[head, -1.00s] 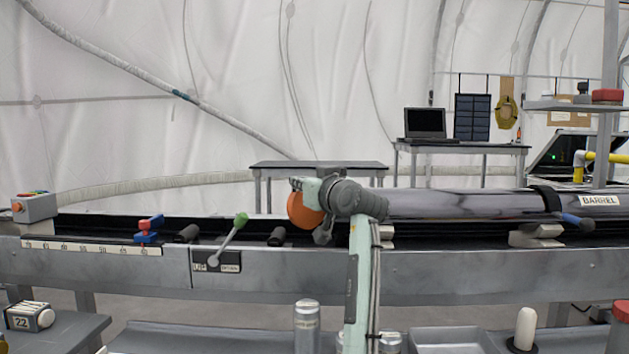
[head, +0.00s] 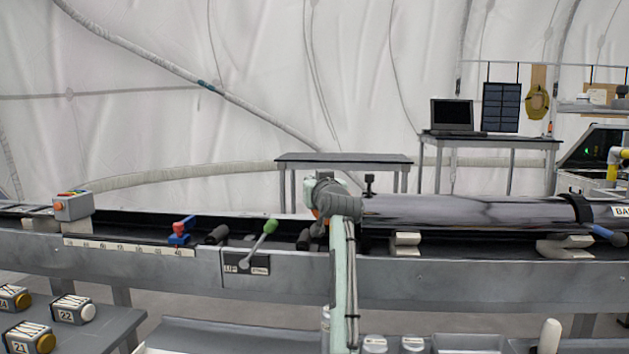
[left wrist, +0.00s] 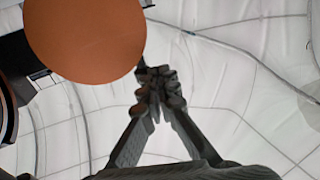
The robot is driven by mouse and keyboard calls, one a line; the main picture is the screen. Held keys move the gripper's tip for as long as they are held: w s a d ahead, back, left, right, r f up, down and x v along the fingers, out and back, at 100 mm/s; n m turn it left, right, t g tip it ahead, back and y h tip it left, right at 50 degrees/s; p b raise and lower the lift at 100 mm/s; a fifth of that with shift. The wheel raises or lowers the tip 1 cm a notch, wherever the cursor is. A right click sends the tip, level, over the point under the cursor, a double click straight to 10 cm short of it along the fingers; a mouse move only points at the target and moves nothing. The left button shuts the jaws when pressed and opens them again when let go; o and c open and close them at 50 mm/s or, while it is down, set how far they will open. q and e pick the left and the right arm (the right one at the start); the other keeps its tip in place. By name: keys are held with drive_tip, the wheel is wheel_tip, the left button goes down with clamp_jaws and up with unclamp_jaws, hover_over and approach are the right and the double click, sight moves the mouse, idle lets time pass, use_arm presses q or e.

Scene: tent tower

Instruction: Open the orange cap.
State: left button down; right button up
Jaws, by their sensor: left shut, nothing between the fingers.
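The orange cap (head: 316,213) is mostly hidden behind my left wrist in the head view, with only a small orange sliver showing. It fills the upper left of the left wrist view as a large, flat orange disc (left wrist: 85,35). The dark glossy barrel (head: 470,209) lies along the bench to the right of my wrist. My left gripper (left wrist: 158,82) is shut and empty, its fingertips close to the disc's right edge. I cannot tell whether they touch it. In the head view its fingers are largely hidden. My right gripper is not in view.
The long grey bench (head: 440,268) carries a green-knobbed lever (head: 262,242), a red and blue clamp (head: 182,231) and a control box (head: 73,206). A side table (head: 100,326) with numbered canisters stands at lower left. A bare table (head: 343,159) stands behind.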

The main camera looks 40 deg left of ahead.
use_arm(q)
drive_tip(key=shift+w+a, duration=0.5)
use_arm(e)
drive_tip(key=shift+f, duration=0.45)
